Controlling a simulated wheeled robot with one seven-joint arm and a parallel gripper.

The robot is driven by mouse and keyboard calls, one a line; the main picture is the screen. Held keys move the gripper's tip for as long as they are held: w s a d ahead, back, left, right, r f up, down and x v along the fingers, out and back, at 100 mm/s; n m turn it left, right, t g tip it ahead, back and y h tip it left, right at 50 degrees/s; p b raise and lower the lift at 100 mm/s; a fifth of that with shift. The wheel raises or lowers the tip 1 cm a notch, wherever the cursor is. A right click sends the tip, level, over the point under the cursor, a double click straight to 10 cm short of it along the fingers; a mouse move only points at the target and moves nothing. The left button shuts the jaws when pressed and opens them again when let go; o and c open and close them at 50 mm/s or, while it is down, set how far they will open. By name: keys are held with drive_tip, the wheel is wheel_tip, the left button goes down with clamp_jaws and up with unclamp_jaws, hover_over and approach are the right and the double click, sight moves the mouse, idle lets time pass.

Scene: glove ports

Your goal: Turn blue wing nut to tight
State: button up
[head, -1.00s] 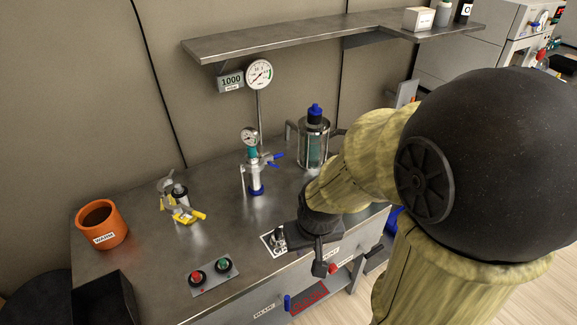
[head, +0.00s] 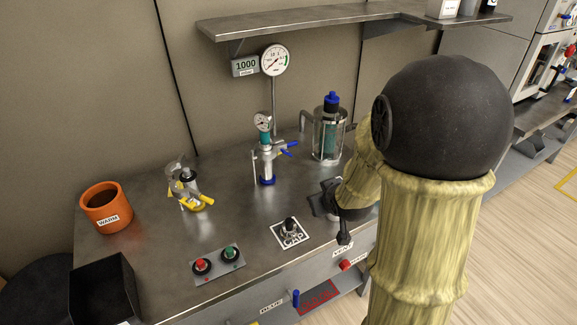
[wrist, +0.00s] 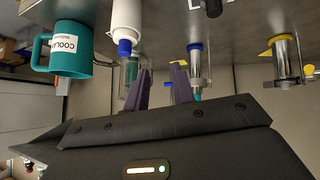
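Blue wing-like handles (head: 288,148), which look like the blue wing nut, stick out on the right side of a small metal vessel (head: 267,163) with a blue base ring and a gauge on top. Whether the nut is loose or tight cannot be told. In the wrist view, my gripper (wrist: 160,85) has two dark fingers standing apart, with nothing gripped between them. My arm reaches over the right part of the bench, right of and nearer than the vessel. In the head view the fingertips cannot be made out clearly.
A glass cylinder with a blue top (head: 331,130) stands behind my arm. A yellow-handled device (head: 190,190), an orange WARM pot (head: 106,209) and a red-and-green button box (head: 217,265) are left. A CAP mark (head: 290,235) holds a small knob. A shelf (head: 300,22) overhangs.

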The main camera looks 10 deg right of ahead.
sight(288, 154)
drive_tip(key=w+f+n+t+y+b, duration=0.5)
drive_tip(key=w+t+y+b, duration=0.1)
drive_tip(key=w+t+b, duration=0.2)
drive_tip(key=shift+d+n+b, duration=0.35)
drive_tip(key=shift+n+b, duration=0.05)
drive_tip(key=shift+b, duration=0.25)
drive_tip(key=shift+w, duration=0.1)
drive_tip(key=x, duration=1.7)
drive_tip(key=shift+w+a+r, duration=0.1)
drive_tip(key=shift+w+r, duration=0.05)
drive_tip(key=shift+w, duration=0.1)
